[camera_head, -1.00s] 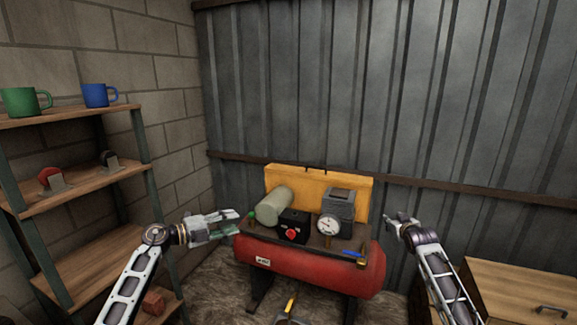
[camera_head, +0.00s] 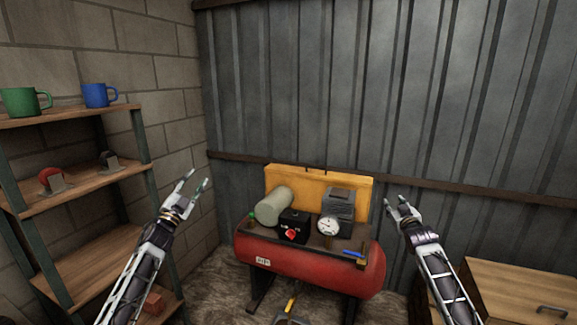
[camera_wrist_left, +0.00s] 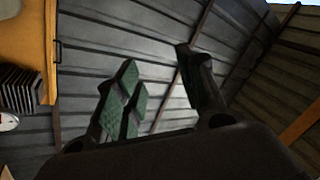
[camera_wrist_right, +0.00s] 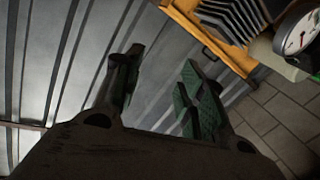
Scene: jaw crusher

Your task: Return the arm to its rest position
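My left gripper (camera_head: 193,184) is raised in front of the block wall, between the shelf and the compressor, with its fingers pointing up. Its fingers are apart with nothing between them, as the left wrist view (camera_wrist_left: 158,90) also shows. My right gripper (camera_head: 397,203) is raised to the right of the compressor, against the metal wall. Its fingers are apart and empty in the right wrist view (camera_wrist_right: 158,85). Neither gripper touches anything.
A red compressor (camera_head: 310,264) carries a green-grey cylinder, a black box with a red knob (camera_head: 291,234) and a gauge (camera_head: 328,226). A shelf (camera_head: 75,195) with mugs stands left. A wooden cabinet (camera_head: 520,290) stands at the lower right.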

